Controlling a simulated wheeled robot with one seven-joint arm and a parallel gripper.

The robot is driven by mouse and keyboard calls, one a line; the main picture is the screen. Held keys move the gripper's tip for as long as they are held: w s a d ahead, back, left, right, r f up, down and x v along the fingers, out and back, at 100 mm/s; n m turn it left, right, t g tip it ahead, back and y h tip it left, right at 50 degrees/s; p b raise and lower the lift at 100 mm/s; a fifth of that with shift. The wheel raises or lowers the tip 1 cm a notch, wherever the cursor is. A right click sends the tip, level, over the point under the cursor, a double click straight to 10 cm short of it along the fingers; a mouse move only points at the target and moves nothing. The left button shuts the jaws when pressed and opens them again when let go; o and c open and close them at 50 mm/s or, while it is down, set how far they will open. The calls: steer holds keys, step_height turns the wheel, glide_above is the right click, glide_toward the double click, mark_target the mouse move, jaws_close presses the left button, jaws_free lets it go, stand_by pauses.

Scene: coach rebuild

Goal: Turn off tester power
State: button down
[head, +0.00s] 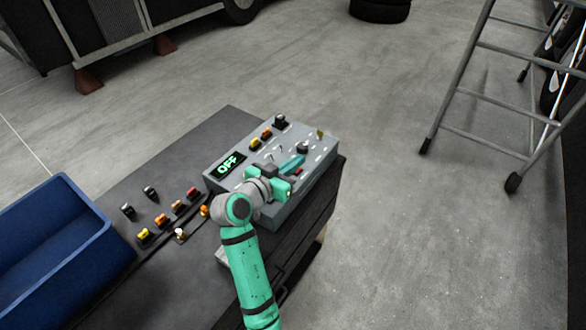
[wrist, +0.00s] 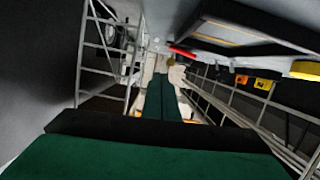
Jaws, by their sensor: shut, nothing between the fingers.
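The tester (head: 312,182) is a grey box on a dark workbench. Its small display (head: 228,165) shows "OFF" in green. Its top carries small toggles, a dark knob (head: 280,121) and yellow, orange and dark parts along the far edge. My gripper (head: 295,162) is shut and empty, low over the middle of the panel. It hides part of the panel, and I cannot tell whether it touches a switch. In the wrist view the dark green gripper (wrist: 162,98) points away from the camera; the switch positions cannot be read there.
A blue bin (head: 107,246) sits on the workbench (head: 150,172) at left. Several small coloured connectors or switches (head: 176,206) stand between bin and tester. A metal ladder (head: 480,135) stands at right, and tyres (head: 380,10) lie at the back. The floor between is clear.

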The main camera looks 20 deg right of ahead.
steer(key=v, duration=1)
steer(key=shift+s+d+r, duration=0.2)
steer(key=shift+s+d, duration=0.05)
steer(key=shift+s, duration=0.05)
steer(key=shift+d, duration=0.1)
